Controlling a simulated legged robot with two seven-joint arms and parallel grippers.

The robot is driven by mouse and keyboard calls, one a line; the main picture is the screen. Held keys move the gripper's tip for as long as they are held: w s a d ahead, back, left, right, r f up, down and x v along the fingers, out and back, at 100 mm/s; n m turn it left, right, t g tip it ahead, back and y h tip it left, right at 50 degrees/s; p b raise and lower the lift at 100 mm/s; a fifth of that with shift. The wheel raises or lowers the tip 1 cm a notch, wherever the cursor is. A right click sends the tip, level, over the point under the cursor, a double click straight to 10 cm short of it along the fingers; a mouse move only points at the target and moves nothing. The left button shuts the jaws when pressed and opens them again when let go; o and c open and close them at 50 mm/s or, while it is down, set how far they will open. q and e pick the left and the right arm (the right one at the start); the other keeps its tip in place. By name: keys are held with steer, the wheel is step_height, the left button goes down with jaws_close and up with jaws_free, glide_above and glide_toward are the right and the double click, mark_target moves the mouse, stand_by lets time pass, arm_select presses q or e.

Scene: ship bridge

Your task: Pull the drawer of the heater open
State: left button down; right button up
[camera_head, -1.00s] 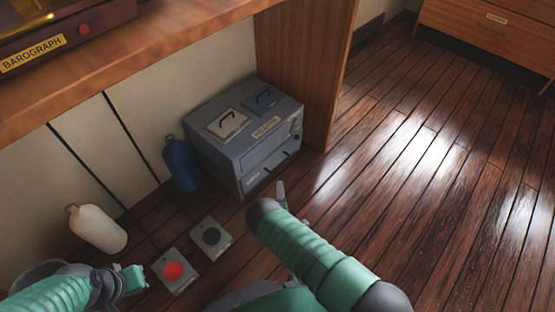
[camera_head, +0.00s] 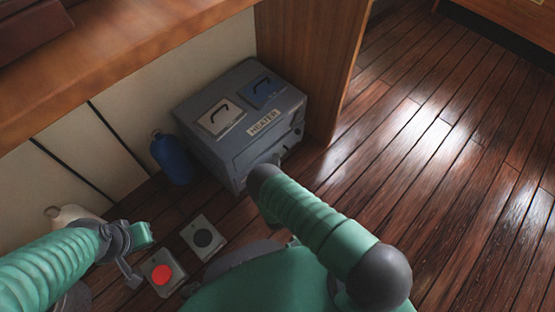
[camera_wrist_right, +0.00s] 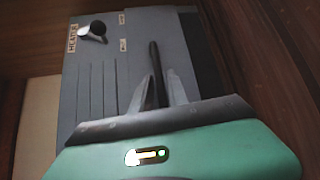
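The heater (camera_head: 243,115) is a grey box against the wall, with a nameplate and two lidded panels on top. In the right wrist view its front (camera_wrist_right: 95,85) shows slots, a knob and a dark bar handle (camera_wrist_right: 154,62). My right gripper (camera_wrist_right: 160,76) is at this front, its fingers on either side of the handle, with a gap visible beside the bar. In the head view my right forearm hides the gripper and the lower front. The drawer looks shut, though much of it is hidden. My left gripper (camera_head: 133,260) hangs above the floor at lower left, away from the heater; its opening is unclear.
A blue bottle (camera_head: 171,160) stands left of the heater. A white bottle (camera_head: 72,215) is partly behind my left arm. A wooden panel (camera_head: 312,70) borders the heater; floor to the right is clear.

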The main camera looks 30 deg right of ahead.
steer(key=shift+d, duration=0.1)
jaws_close()
steer(key=shift+s+d+f, duration=0.1)
steer(key=shift+d, duration=0.05)
stand_by(1.0)
